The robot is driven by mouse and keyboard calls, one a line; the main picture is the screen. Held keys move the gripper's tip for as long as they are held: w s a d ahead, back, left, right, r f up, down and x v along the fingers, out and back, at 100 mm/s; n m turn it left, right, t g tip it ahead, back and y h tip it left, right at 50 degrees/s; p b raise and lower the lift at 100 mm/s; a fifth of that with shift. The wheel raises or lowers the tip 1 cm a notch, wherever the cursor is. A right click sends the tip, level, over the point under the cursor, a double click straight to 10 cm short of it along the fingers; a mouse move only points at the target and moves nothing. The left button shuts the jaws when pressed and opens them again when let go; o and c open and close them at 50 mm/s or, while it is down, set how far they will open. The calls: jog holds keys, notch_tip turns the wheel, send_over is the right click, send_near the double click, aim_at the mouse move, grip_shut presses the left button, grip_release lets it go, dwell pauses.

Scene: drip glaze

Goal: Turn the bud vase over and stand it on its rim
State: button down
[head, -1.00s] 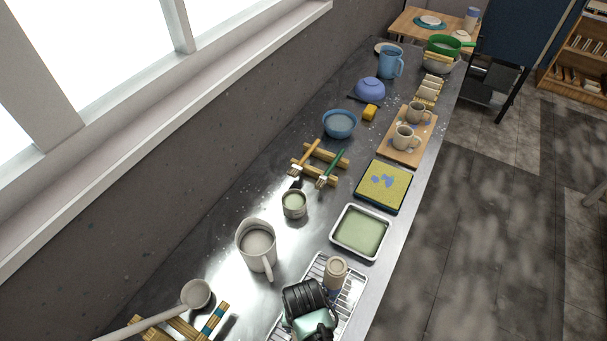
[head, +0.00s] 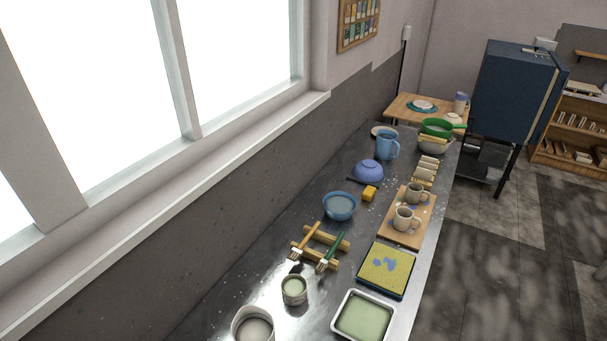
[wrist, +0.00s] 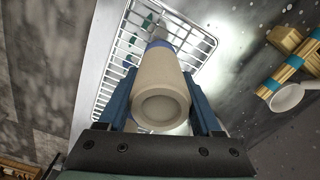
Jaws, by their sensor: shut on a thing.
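The bud vase (wrist: 156,85) is cream with a blue band towards its far end. In the wrist view it lies between the two blue fingers of my gripper (wrist: 160,78), which are shut on its sides. Its near end faces the camera and shows a round ring with a recessed centre; I cannot tell whether this is the foot or the mouth. The far end is partly hidden by the vase's own body. A wire rack (wrist: 118,55) lies behind the vase; whether the vase touches it cannot be told. My gripper and the vase are out of the head view now.
In the head view the steel counter (head: 240,285) holds a large cup (head: 252,325), a small glaze cup (head: 294,290), a glaze tray (head: 364,317), a sponge box (head: 387,268) and brushes on a wooden rest (head: 328,238).

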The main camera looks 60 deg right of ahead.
jog(key=shift+f+b, duration=0.3)
jog(key=shift+f, duration=0.15)
dwell(0.4)
grip_release()
notch_tip(320, 180, up, 13)
jog(key=shift+r+b, duration=0.1)
jog(key=shift+b, duration=0.9)
